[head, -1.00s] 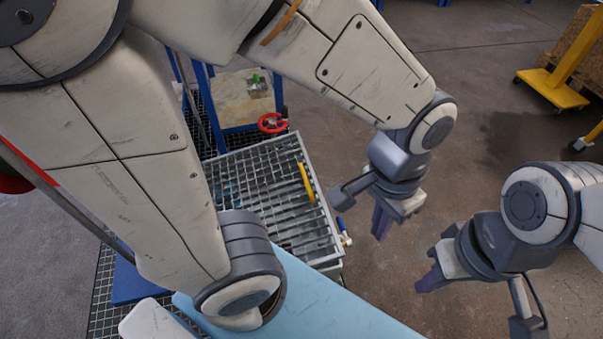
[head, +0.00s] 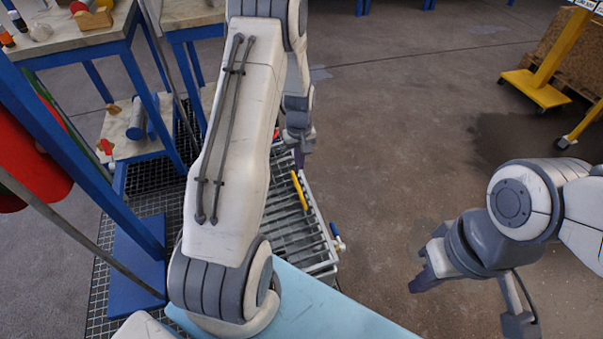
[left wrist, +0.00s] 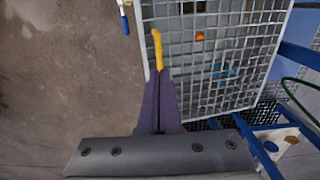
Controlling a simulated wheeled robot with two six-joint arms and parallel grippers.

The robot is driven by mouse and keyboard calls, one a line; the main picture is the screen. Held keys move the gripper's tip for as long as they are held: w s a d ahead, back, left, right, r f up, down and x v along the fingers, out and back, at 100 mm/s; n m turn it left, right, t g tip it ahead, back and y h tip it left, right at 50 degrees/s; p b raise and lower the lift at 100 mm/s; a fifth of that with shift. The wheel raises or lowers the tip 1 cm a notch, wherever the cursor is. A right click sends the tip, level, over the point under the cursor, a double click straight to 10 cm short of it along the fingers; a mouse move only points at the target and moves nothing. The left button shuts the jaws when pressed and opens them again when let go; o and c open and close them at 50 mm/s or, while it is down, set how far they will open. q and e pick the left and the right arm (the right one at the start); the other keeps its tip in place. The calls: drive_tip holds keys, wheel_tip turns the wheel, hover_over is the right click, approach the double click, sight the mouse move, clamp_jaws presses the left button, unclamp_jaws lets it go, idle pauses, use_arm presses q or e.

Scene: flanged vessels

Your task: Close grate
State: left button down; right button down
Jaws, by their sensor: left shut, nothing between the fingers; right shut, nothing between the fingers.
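The grate (head: 287,218) is a grey metal grid with a yellow handle (head: 299,190), partly hidden behind my left arm in the head view. In the left wrist view the grate (left wrist: 226,62) fills the upper right, with the yellow handle (left wrist: 157,50) along its left edge. I cannot tell whether it lies fully flat on its frame. My left gripper (head: 299,157) is shut and empty beyond the handle in the head view. In the left wrist view its fingertips (left wrist: 160,74) are close to the handle's lower end; contact is unclear. My right gripper (head: 420,283) is shut and empty, right of the grate.
A blue-handled valve (head: 337,238) sticks out at the grate's right side. A blue-framed workbench (head: 85,45) with loose items and a red cylinder (head: 35,165) stand at left. A yellow cart (head: 545,85) is at far right.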

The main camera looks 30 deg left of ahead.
sight(301, 196)
use_arm(q)
wheel_tip(301, 196, down, 13)
drive_tip(key=b, duration=0.3)
drive_tip(key=shift+d+r+b, duration=0.1)
drive_tip(key=shift+b, duration=0.2)
